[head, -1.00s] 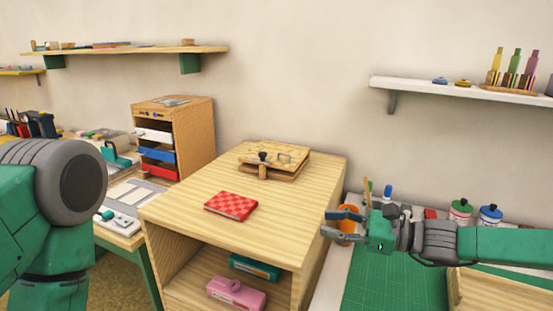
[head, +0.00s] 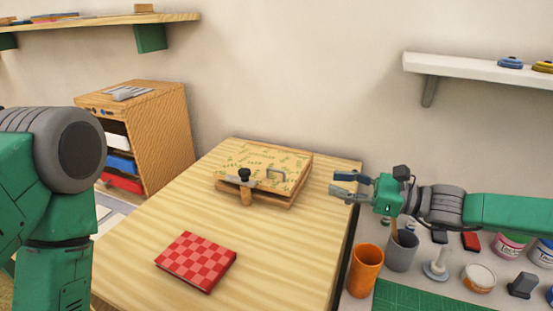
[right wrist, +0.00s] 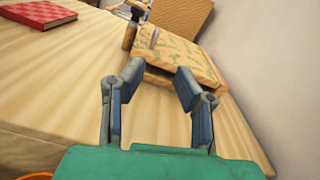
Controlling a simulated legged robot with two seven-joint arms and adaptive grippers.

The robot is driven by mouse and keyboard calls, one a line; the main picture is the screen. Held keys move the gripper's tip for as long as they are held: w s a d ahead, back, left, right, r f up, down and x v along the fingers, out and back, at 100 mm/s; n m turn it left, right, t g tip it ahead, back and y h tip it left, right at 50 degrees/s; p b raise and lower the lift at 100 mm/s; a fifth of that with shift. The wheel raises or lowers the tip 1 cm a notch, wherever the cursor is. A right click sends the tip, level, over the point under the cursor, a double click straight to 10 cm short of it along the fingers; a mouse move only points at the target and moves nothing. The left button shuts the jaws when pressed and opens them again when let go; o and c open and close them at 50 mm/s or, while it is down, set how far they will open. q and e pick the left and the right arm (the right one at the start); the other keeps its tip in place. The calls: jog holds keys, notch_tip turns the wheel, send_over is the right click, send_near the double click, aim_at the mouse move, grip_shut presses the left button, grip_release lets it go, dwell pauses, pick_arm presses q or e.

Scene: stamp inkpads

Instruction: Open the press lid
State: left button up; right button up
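The wooden press (head: 235,187) stands on the light wood cabinet top, near the wall. The press also shows ahead of the fingers in the right wrist view (right wrist: 180,55). My right gripper (head: 338,184) is open and empty, to the right of the press and apart from it; its two fingers (right wrist: 155,88) are spread in the right wrist view. My left arm is at the left edge; its gripper is out of view.
A red checkered book (head: 196,261) lies on the cabinet top (head: 130,245) in front of the press. An orange cup (head: 364,270), a grey cup (head: 401,252) and several jars stand on the right table, below my right arm. A drawer unit (head: 150,130) stands at left.

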aim_at(272, 169)
jog(key=shift+w+a, duration=0.15)
jog(key=shift+a, duration=0.15)
jog(key=x, duration=0.8)
jog(key=s+x, duration=0.1)
jog(key=x, duration=0.4)
jog(key=shift+a, duration=0.15)
jog(key=shift+w, duration=0.2)
jog(key=shift+w+d, duration=0.2)
jog(key=shift+d, duration=0.15)
jog(key=shift+a, duration=0.5)
jog(key=shift+a+r, duration=0.1)
jog(key=shift+a, duration=0.3)
jog(key=c, duration=0.4)
jog(key=shift+a, duration=0.3)
grip_shut()
pick_arm(q)
jog(key=shift+s+a+f, duration=0.15)
jog(key=shift+s+a, duration=0.05)
jog(key=shift+a, duration=0.2)
pick_arm(e)
jog(key=shift+d, duration=0.1)
